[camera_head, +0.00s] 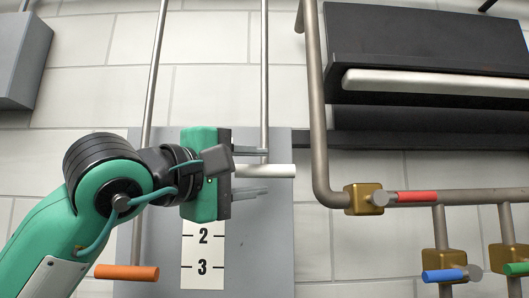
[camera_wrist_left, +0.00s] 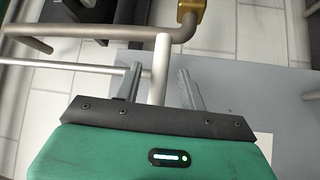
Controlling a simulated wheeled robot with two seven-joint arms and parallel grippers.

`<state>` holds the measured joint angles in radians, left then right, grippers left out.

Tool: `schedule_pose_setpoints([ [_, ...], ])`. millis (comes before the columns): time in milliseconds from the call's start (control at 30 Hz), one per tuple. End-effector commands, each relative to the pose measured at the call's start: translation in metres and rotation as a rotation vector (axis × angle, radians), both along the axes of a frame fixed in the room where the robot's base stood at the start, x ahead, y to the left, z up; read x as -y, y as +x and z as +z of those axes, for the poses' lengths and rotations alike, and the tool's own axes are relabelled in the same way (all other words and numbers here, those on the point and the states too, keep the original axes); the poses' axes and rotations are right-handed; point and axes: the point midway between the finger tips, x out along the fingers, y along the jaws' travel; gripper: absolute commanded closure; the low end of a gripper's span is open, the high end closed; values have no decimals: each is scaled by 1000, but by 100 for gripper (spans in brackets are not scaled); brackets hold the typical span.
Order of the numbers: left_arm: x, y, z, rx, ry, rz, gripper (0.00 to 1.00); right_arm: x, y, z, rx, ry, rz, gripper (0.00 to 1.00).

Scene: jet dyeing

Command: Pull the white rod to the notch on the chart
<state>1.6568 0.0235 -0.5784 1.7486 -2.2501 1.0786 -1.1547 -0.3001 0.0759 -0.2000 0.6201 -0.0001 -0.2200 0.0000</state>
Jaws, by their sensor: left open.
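The white rod (camera_head: 266,171) is a short horizontal bar at the lower end of a thin vertical metal rod, in front of a grey panel. My left gripper (camera_head: 262,171) is open, with one finger above the white rod and one below it. In the left wrist view the white rod (camera_wrist_left: 159,70) stands between the two open fingers (camera_wrist_left: 158,84), with a gap on each side. The chart (camera_head: 203,257) is a white strip on the panel below the gripper, with marks 2 and 3 showing. Its upper part is hidden behind my gripper. My right gripper is not in view.
An orange rod (camera_head: 127,272) hangs lower left on another vertical metal rod. Grey pipes with brass valves and red (camera_head: 416,197), blue (camera_head: 444,275) and green (camera_head: 516,268) handles stand at right. A dark machine part (camera_head: 425,40) is at upper right. The panel below the white rod is clear.

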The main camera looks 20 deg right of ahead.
Motion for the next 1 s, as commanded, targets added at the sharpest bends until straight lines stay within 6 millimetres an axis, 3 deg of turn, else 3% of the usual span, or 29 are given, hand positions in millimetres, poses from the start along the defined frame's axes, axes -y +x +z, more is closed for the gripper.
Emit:
schedule_pose_setpoints([
  [200, 19, 11, 5, -1, 0, -1, 59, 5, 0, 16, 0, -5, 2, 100],
  [567, 24, 13, 3, 0, 0, 0, 59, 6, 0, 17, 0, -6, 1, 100],
  [600, 24, 13, 3, 0, 0, 0, 61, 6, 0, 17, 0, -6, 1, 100],
  [800, 24, 13, 3, 0, -1, 0, 100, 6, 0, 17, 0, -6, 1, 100],
  [1000, 24, 13, 2, 0, 0, 0, 100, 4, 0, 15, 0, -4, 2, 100],
])
